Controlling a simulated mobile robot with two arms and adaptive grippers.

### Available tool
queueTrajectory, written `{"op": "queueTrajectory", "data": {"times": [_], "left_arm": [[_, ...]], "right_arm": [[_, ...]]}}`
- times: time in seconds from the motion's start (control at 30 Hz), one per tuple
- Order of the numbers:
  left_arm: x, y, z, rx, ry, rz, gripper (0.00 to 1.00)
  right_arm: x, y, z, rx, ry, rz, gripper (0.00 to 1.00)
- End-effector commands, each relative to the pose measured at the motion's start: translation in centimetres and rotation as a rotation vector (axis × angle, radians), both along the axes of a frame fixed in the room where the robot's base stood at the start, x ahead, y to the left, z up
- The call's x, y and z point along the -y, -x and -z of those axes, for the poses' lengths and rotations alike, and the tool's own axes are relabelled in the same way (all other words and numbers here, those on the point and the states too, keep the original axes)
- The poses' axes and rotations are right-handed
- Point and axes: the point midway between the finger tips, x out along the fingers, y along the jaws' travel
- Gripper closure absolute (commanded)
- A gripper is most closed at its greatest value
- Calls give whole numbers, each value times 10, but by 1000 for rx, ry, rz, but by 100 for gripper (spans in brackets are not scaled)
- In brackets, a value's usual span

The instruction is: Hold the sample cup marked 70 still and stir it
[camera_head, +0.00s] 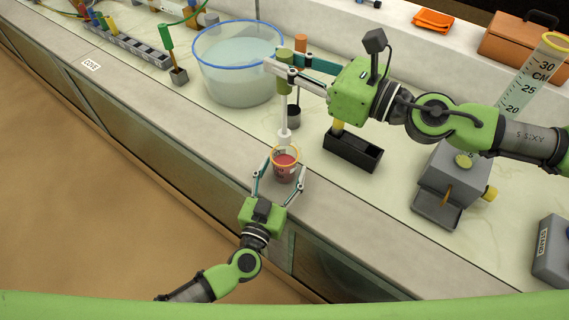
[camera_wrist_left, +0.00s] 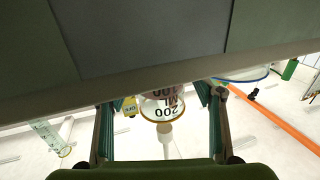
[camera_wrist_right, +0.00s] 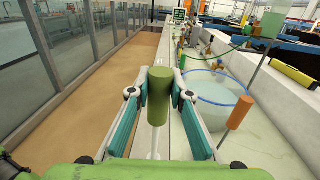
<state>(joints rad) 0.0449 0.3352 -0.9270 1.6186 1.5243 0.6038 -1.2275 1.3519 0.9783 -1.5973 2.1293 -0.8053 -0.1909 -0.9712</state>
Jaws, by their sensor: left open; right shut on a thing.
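The sample cup (camera_head: 285,172), clear with an orange rim and red contents, stands near the bench's front edge. In the left wrist view the cup (camera_wrist_left: 162,106) appears upside down with 200 ML and 100 on it; no 70 is readable. My left gripper (camera_head: 284,168) is open, one finger on each side of the cup. My right gripper (camera_wrist_right: 159,88) is shut on the green handle of a stirrer (camera_wrist_right: 158,100), which hangs upright. The stirrer's white lower end (camera_head: 285,138) is at the cup's rim; I cannot tell whether it is inside.
A blue-rimmed tub of water (camera_head: 238,88) stands behind and left of the cup. A black box (camera_head: 353,153) and a grey device (camera_head: 438,188) stand to the right. A small dark cup (camera_head: 293,118) is behind the stirrer. The bench front left of the cup is clear.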

Motion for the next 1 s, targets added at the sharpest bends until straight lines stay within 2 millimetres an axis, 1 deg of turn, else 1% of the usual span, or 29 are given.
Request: {"op": "queueTrajectory", "data": {"times": [0.07,0.17,0.4,0.5,0.6,0.7,0.8,1.0], "left_arm": [[-2,5,1,-1,0,0,39],[-7,18,2,-3,-1,0,39],[-23,66,2,-4,-3,0,39],[-29,85,2,-4,-1,1,39],[-34,99,1,-3,-1,0,39],[-37,108,1,-2,-2,0,39],[-38,112,1,-1,0,0,39],[-38,113,0,-1,0,0,39]], "right_arm": [[0,0,0,1,-1,0,100],[0,0,0,0,0,0,100],[0,0,0,1,-1,0,100],[0,0,0,1,-1,0,100],[0,0,0,1,-1,0,100],[0,0,0,1,-1,0,100],[0,0,0,1,-1,0,100],[0,0,0,1,-1,0,100]]}}
